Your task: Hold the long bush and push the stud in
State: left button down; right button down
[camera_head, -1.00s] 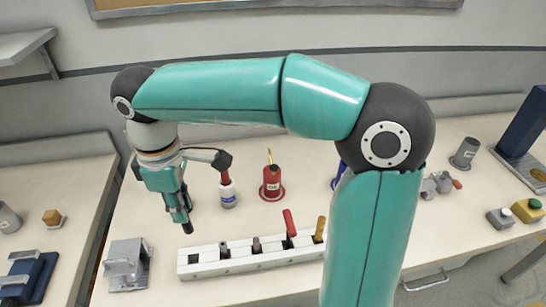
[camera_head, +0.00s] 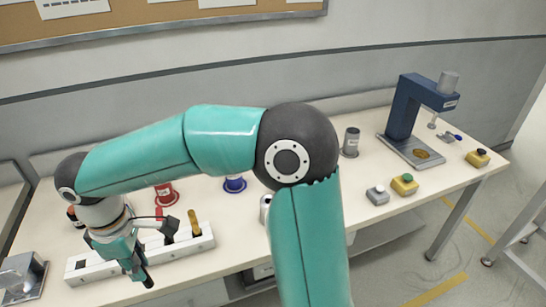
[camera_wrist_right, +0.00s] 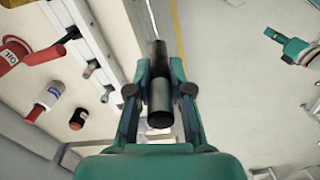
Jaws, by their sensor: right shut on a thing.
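My right gripper (camera_head: 143,278) is over the front of the white rack, near the table's front edge. In the right wrist view it is shut on a long, dark grey cylinder (camera_wrist_right: 160,92), apparently the long bush. The cylinder lies lengthwise between the fingers, with its black end towards the camera. In the head view the gripper mostly hides it. A teal and black part at the upper right of the wrist view looks like my left gripper (camera_wrist_right: 294,47); its jaws are not clear. I cannot make out the stud.
The white rack (camera_head: 88,271) holds several upright parts, including a red and a yellow handle. Behind stand a red oil can (camera_head: 166,193) and a blue spool (camera_head: 235,184). A blue press (camera_head: 402,110) and button boxes (camera_head: 404,184) are right. A metal fixture (camera_head: 22,277) is left.

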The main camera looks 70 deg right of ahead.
jog(key=w+a+f+m, duration=0.2)
jog(key=w+f, duration=0.2)
jog(key=f, duration=0.5)
jog(key=w+a+f+m, duration=0.3)
jog(key=w+f, duration=0.1)
jog(key=f, duration=0.5)
jog(key=shift+w+f+m, duration=0.3)
jog(key=shift+w, duration=0.05)
